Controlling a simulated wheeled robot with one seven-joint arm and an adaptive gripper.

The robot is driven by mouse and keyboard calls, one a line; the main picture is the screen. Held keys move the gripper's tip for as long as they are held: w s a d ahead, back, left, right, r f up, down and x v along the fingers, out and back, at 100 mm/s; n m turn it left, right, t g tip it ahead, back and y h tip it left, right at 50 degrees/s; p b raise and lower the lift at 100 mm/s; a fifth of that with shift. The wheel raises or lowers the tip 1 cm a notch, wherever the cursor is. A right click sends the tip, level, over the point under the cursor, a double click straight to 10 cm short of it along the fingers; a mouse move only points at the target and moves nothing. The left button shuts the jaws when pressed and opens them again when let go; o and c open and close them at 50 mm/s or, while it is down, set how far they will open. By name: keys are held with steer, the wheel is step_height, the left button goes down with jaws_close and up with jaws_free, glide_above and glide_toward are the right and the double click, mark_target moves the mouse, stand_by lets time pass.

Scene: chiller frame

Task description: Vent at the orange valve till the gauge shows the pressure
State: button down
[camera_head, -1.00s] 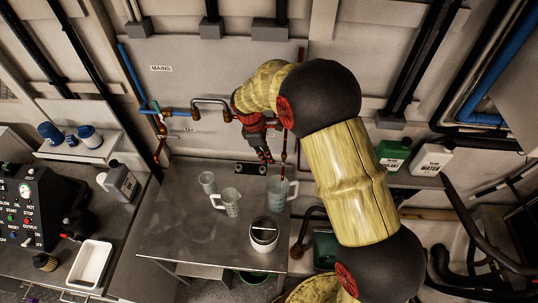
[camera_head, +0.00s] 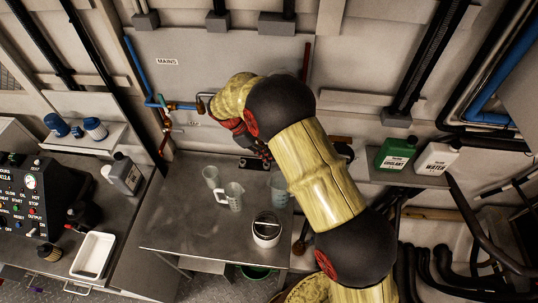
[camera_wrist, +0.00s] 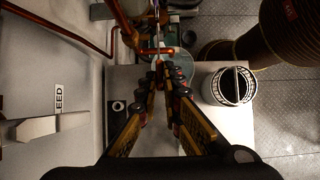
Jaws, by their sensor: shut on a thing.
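In the wrist view my gripper (camera_wrist: 158,64) has its fingertips brought together at a thin orange part (camera_wrist: 157,51), which looks like the orange valve's handle on the copper pipework. The tips hide much of it, so its exact turn is unclear. In the head view my gripper (camera_head: 264,154) is in front of the back wall, above the table, and my arm hides the valve. A small round white gauge (camera_head: 31,181) is on the dark control panel at the left. Its reading is too small to make out.
A steel table (camera_head: 180,232) holds a clear beaker (camera_head: 211,177), a measuring jug (camera_head: 234,196) and a white round container (camera_head: 266,231). Another jug (camera_head: 279,190) is partly behind my arm.

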steer(key=shift+s+f, duration=0.1)
steer(key=shift+f, duration=0.15)
steer(key=c, duration=2)
jaws_free()
steer(key=shift+o, duration=0.2)
steer(key=shift+r, duration=0.1)
steer(key=v, duration=1.1)
steer(key=shift+w+a+r, duration=0.2)
steer(key=shift+a+r, duration=0.05)
steer(key=shift+a, duration=0.1)
